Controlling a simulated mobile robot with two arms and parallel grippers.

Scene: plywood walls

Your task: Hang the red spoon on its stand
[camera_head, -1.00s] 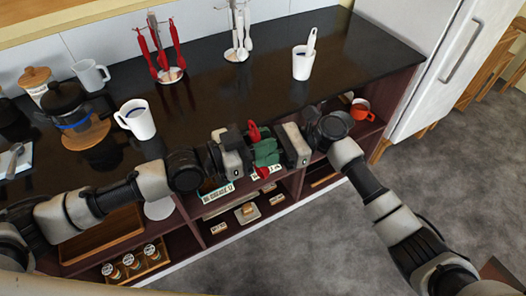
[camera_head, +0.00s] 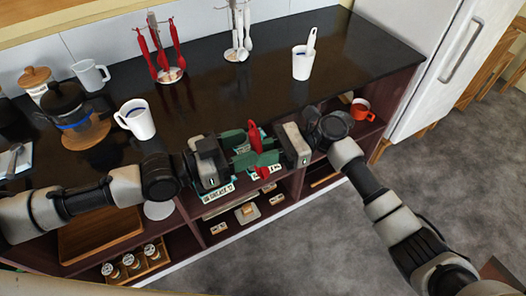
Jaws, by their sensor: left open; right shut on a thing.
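The red spoon (camera_head: 254,134) is upright between my two grippers, in front of the counter's front edge. My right gripper (camera_head: 264,159) is shut on it, coming from the right. My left gripper (camera_head: 233,150) is open, just left of the spoon, its green fingers spread apart. The fingers hide part of the spoon. A stand (camera_head: 171,76) with several red utensils hanging on it is at the back left of the counter. Another stand (camera_head: 236,54) with white utensils is to its right.
On the dark counter (camera_head: 220,100) are a white mug (camera_head: 136,119), a white cup with a utensil in it (camera_head: 302,64), a grey mug (camera_head: 91,74) and a French press (camera_head: 72,106). Shelves below hold jars (camera_head: 130,261) and a red mug (camera_head: 361,109). The counter's middle is clear.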

